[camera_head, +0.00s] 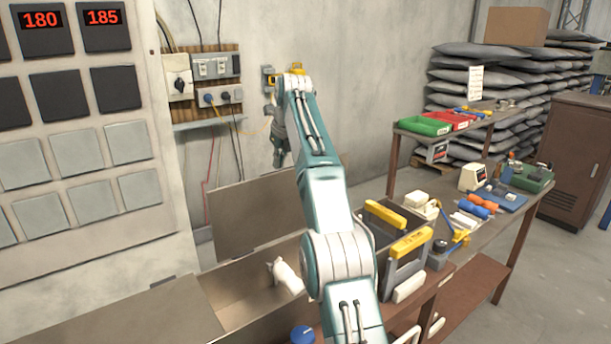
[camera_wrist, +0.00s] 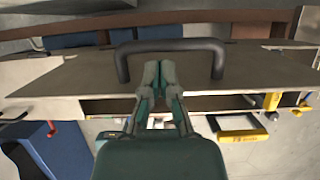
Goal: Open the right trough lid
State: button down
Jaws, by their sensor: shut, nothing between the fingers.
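The right trough lid (camera_head: 258,215) is a flat brown-grey panel. In the head view it stands raised on edge behind the trough, with the open trough interior (camera_head: 240,297) in front of it. My gripper (camera_head: 279,160) is above the panel's top edge, pointing down, partly beside my arm. In the wrist view the lid (camera_wrist: 75,78) carries a black U-shaped handle (camera_wrist: 172,46). My gripper's fingers (camera_wrist: 159,68) are together and empty, close below the handle's bar between its two legs. I cannot tell whether they touch it.
A white object (camera_head: 286,277) lies in the trough. The left lid (camera_head: 130,318) lies flat. To the right, a grey tool caddy with yellow handles (camera_head: 411,243) stands on the bench. Switch boxes (camera_head: 215,66) and cables are on the wall behind.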

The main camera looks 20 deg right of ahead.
jog(key=shift+s+d+r, duration=0.1)
jog(key=shift+s+r, duration=0.15)
jog(key=shift+r, duration=0.1)
jog(key=shift+s, duration=0.2)
